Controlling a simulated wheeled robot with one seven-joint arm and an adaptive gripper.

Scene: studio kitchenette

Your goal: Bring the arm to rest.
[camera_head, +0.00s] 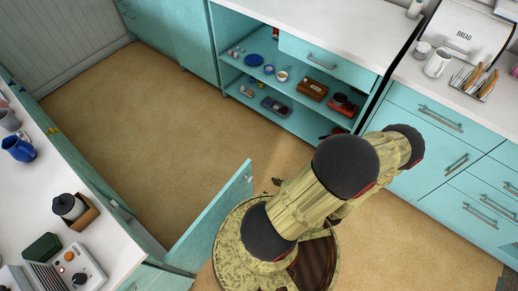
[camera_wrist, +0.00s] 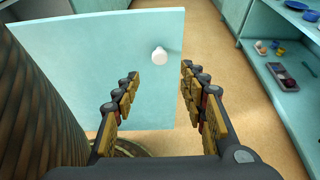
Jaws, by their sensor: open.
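My gripper (camera_wrist: 160,90) is open and empty in the wrist view, its two jointed fingers spread apart. An open turquoise cabinet door (camera_wrist: 95,50) with a white round knob (camera_wrist: 159,54) stands beyond the fingers. The knob shows between and above the fingertips, and I cannot tell how far away it is. In the head view the door (camera_head: 212,222) stands open from the left counter. My arm (camera_head: 310,200) reaches across the lower right of the head view. My gripper is hard to make out there, mostly hidden behind the arm.
An open shelf unit (camera_head: 262,112) with bowls, boxes and small items stands at the back. The left counter (camera_head: 75,240) holds mugs and a toaster-like appliance. Drawers (camera_head: 440,125) line the right, below a bread box (camera_head: 468,32). The floor (camera_head: 140,110) in the middle is clear.

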